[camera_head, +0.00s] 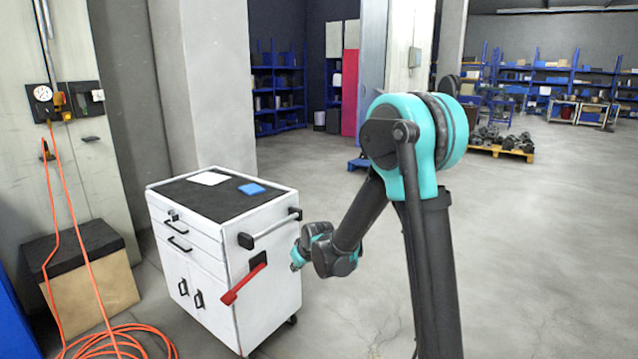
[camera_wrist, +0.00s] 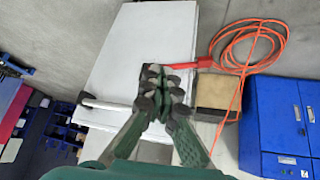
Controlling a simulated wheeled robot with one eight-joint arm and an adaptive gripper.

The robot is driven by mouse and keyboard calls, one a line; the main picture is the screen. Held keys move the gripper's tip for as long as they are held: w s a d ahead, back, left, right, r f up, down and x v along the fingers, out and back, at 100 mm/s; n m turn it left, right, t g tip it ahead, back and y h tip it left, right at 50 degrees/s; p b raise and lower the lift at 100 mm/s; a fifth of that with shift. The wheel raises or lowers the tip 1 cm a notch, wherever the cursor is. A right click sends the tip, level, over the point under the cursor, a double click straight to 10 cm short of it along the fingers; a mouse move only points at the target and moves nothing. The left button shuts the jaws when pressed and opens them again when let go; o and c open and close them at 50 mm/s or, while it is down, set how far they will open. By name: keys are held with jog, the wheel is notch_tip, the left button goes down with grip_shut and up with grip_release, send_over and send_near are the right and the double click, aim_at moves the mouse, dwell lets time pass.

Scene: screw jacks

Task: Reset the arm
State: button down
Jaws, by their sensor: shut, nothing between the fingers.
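My single arm, teal and dark grey, stands right of centre in the head view and reaches down and left. My gripper (camera_head: 296,262) is at its far end, close to the right side of a white tool cart (camera_head: 268,312), and looks small there. In the wrist view my gripper (camera_wrist: 168,82) is shut and empty, its green fingers together in front of the cart's white side (camera_wrist: 150,35). A red lever (camera_head: 243,284) sticks out from the cart's side; it also shows in the wrist view (camera_wrist: 213,62), just right of the fingertips. I cannot tell the exact gap.
The cart has a side handle (camera_head: 270,229) and a blue item (camera_head: 252,189) on its dark top. An orange hose (camera_head: 115,338) coils on the floor at left, near a wooden box (camera_head: 95,285). A pallet of parts (camera_head: 500,148) stands far back. Floor at right is clear.

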jog(key=s+d+r+m+h, duration=0.1)
jog(key=s+d+r+m, duration=0.1)
jog(key=s+d, duration=0.5)
jog(key=s+d+r+m+h, duration=0.15)
jog(key=s+d, duration=0.35)
jog(key=d, duration=0.5)
jog(key=s+d+f+m+g, duration=0.1)
jog(key=s+d+m, duration=0.1)
jog(key=s+d, duration=0.3)
jog(key=s+d+f+m+g+h, duration=0.1)
jog(key=s+d, duration=0.4)
jog(key=s, duration=0.6)
jog(key=shift+s+f+m, duration=0.25)
jog(key=shift+f+m, duration=0.1)
jog(key=shift+f, duration=0.35)
